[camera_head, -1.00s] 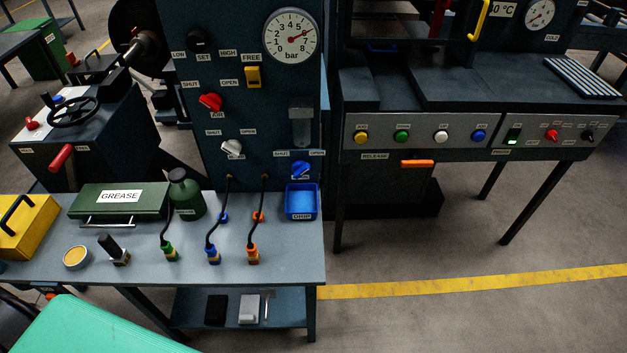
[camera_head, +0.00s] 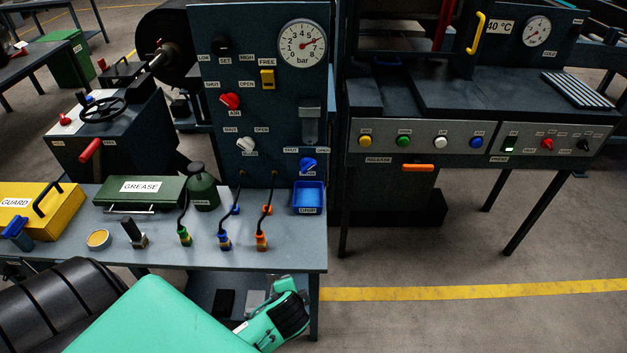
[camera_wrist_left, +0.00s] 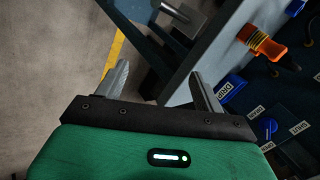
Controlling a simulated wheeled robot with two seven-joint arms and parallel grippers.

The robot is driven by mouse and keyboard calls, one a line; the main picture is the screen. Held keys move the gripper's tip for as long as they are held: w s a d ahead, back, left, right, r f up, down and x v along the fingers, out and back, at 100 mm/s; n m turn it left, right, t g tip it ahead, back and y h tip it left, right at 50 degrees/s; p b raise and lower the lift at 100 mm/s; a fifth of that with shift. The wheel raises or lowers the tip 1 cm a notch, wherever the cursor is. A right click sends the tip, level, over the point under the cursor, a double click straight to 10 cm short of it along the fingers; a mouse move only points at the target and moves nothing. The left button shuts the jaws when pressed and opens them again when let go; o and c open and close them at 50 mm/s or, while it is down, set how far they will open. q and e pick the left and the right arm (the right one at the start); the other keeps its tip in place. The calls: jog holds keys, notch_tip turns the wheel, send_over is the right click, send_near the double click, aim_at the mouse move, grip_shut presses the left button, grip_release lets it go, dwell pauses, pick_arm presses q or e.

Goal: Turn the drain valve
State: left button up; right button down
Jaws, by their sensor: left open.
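On the dark upright panel a blue knob (camera_head: 308,165) sits low on the right, between small SHUT and OPEN labels. The label below it is too small to read; it appears to be the drain valve. It also shows in the left wrist view (camera_wrist_left: 267,127), to the right of my gripper. My left gripper (camera_wrist_left: 160,83) is open with nothing between its fingers. In the head view its wrist is low, near the bench's front right corner, below and apart from the knob; its fingertips cannot be made out there. My right gripper is not in view.
A blue drip tray (camera_head: 307,197) stands on the bench below the knob. An orange-collared plug (camera_head: 261,242) and other plugs on black cables stand left of it. A red knob (camera_head: 230,101) and a white knob (camera_head: 246,144) are higher on the panel. Open floor lies right of the bench.

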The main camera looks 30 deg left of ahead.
pick_arm(q)
jog(key=w+a+r+m+t+y, duration=0.25)
jog(key=w+r, duration=0.25)
jog(key=r, duration=0.3)
jog(key=m+t+y, duration=0.3)
jog(key=m+t, duration=0.4)
jog(key=m, duration=0.3)
send_near(309, 170)
jog(key=shift+g+h, duration=0.25)
jog(key=x, duration=0.3)
jog(key=p+x, duration=0.1)
jog(key=x, duration=0.2)
jog(key=p+x, duration=0.1)
jog(key=x, duration=0.1)
jog(key=shift+w+a+r, duration=0.2)
jog(key=shift+w+r, duration=0.15)
jog(key=shift+w, duration=0.05)
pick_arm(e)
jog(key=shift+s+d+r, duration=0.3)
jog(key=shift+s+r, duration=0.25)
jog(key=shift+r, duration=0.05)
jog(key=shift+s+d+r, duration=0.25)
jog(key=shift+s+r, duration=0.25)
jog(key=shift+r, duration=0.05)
pick_arm(q)
jog(key=c, duration=1)
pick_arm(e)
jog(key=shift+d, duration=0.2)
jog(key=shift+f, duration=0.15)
